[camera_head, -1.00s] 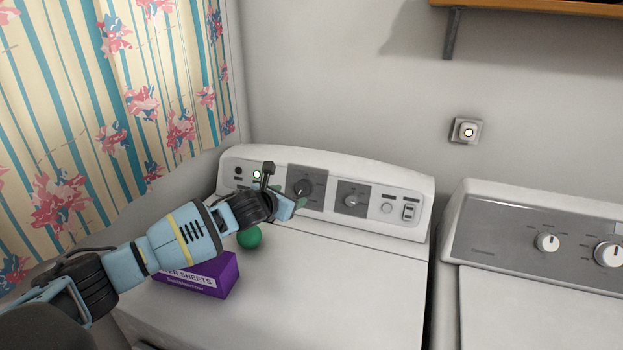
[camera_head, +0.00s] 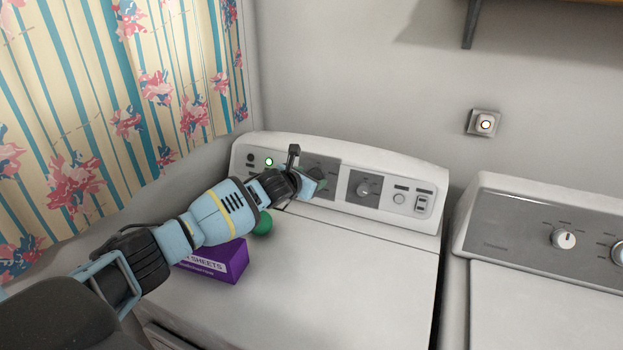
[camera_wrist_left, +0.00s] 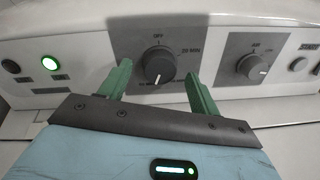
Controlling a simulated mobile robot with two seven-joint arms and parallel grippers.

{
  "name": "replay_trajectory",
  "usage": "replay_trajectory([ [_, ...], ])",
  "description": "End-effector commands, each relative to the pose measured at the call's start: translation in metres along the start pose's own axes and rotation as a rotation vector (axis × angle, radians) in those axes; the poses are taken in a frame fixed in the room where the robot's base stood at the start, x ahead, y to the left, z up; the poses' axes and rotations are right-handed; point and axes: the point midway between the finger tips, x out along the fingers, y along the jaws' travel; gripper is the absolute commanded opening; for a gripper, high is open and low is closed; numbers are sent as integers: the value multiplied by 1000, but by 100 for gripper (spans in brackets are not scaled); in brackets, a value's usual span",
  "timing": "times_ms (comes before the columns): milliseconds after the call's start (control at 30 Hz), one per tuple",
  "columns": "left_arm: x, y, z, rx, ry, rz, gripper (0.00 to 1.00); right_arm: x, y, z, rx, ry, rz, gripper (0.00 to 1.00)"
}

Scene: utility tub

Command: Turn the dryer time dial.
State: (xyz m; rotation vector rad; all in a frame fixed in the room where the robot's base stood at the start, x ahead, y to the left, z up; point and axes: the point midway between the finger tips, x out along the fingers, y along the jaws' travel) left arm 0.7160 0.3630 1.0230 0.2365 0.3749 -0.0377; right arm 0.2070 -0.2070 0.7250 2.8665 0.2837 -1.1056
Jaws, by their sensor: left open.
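The dryer time dial (camera_wrist_left: 160,66) is a dark round knob on a grey plate marked OFF at the top and "min" labels. In the left wrist view it sits between and beyond the two green fingers of my left gripper (camera_wrist_left: 160,88). The fingers are open, one on each side of the dial, and I cannot tell whether they touch it. In the head view my left gripper (camera_head: 318,184) is at the dryer's control panel (camera_head: 334,207) and hides most of this dial. My right gripper is in neither view.
A second dial (camera_head: 364,189) is to the right on the panel. A purple box (camera_head: 232,264) and a green ball (camera_head: 262,223) are on the dryer top (camera_head: 330,290), under my left arm. A washer (camera_head: 545,205) stands at the right.

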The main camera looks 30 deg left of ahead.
Motion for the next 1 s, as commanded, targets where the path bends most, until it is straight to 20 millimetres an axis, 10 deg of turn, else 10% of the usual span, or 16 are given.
replay_trajectory([
  [533,16,-1,-4,0,5,-1,62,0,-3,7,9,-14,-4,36],
  [867,16,-1,-5,0,6,-1,19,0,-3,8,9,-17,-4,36],
  [1000,16,-2,-5,-4,6,-2,19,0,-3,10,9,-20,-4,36],
])
